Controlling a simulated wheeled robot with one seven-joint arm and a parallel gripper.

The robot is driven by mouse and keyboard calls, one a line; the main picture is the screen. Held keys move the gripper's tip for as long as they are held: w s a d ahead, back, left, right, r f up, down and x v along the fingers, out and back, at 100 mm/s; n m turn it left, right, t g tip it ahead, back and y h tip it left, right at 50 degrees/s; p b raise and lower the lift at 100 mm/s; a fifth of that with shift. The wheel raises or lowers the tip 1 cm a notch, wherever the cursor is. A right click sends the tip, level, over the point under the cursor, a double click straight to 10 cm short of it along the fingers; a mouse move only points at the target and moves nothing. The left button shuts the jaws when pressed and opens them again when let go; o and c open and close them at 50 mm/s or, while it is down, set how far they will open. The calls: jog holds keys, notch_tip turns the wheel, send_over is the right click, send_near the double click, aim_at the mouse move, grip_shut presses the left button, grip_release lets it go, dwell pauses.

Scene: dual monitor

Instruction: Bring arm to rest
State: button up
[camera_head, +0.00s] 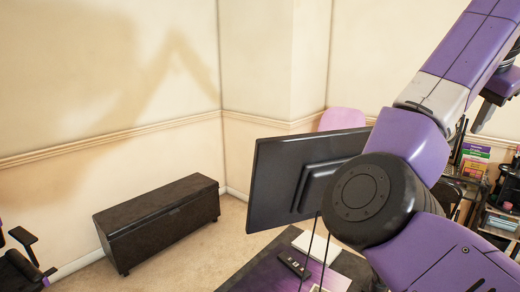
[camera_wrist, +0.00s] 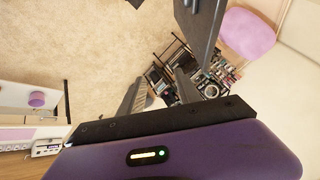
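My purple arm fills the right side of the head view, bent at a large black round joint and reaching up to the top right. My gripper (camera_wrist: 160,82) shows in the wrist view as a purple body with two dark grey fingers standing apart, with nothing seen between them. In the head view, part of it shows near the right edge, raised and partly hidden behind the arm. A black monitor (camera_head: 265,185) stands on the dark desk (camera_head: 245,279), left of my arm and partly covered by it.
A black remote (camera_head: 293,264) lies on the desk. A dark low cabinet (camera_head: 160,222) stands by the wall, and a black chair (camera_head: 22,265) at far left. A pink chair (camera_head: 342,118) is behind the monitor. Shelves with books (camera_head: 474,160) stand at right. Floor between cabinet and desk is clear.

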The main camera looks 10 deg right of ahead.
jog(key=w+d+r+n+t+h, duration=0.2)
jog(key=w+d+r+t+h, duration=0.25)
jog(key=h, duration=0.25)
jog(key=a+f+n+t+h, duration=0.1)
jog(key=a+f+n+t, duration=0.6)
jog(key=a+f, duration=0.35)
jog(key=s+a+f+n+t+y, duration=0.2)
jog(key=s+a+f+n+y, duration=0.2)
jog(key=a+f, duration=0.25)
jog(key=s+a+f+n+t+y, duration=0.35)
jog(key=a+f, duration=0.25)
jog(key=f, duration=0.2)
jog(key=s+a+f+g+y, duration=0.2)
jog(key=s+a+f, duration=0.2)
jog(key=s+f, duration=0.3)
jog(key=s+a+f+g+y, duration=0.2)
jog(key=s+a+f, duration=0.3)
jog(key=s, duration=1.1)
jog(key=s+a+f+g+y, duration=0.2)
jog(key=s+f, duration=0.6)
jog(key=s, duration=0.4)
jog(key=shift+s+a+f+g, duration=0.4)
jog(key=shift+a+g, duration=0.3)
jog(key=shift+a, duration=0.55)
